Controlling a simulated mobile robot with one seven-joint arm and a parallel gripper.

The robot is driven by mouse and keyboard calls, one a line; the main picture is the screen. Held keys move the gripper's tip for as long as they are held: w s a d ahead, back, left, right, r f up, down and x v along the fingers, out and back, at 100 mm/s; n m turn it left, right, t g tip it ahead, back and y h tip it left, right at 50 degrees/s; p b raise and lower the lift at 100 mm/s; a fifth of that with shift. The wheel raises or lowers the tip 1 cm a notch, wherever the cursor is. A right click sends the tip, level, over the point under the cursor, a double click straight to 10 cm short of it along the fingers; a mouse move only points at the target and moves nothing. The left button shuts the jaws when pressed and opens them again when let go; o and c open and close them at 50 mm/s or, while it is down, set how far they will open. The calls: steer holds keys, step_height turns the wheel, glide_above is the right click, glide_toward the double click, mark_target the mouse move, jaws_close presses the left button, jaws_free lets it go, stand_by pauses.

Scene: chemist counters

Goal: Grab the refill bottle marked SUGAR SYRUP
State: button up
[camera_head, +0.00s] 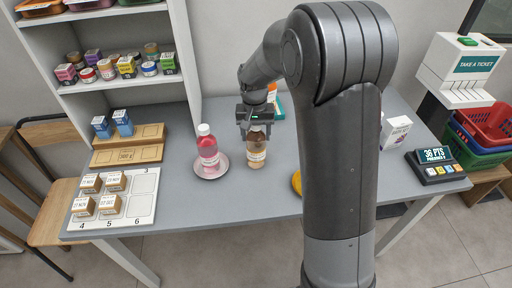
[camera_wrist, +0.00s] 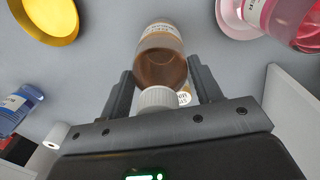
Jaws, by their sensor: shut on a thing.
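A brown bottle (camera_head: 257,150) with a pale label stands at the middle of the grey counter (camera_head: 225,200).
A yellow dish (camera_head: 296,182) is right of the bottle, partly behind my arm. A numbered board (camera_head: 146,190) with small boxes and wooden trays (camera_head: 127,154) lie at left. A points terminal (camera_head: 435,167) and white carton (camera_head: 396,131) are at right. The front middle of the counter is clear.

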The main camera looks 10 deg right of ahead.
jaws_close()
steer(key=shift+r, duration=0.1)
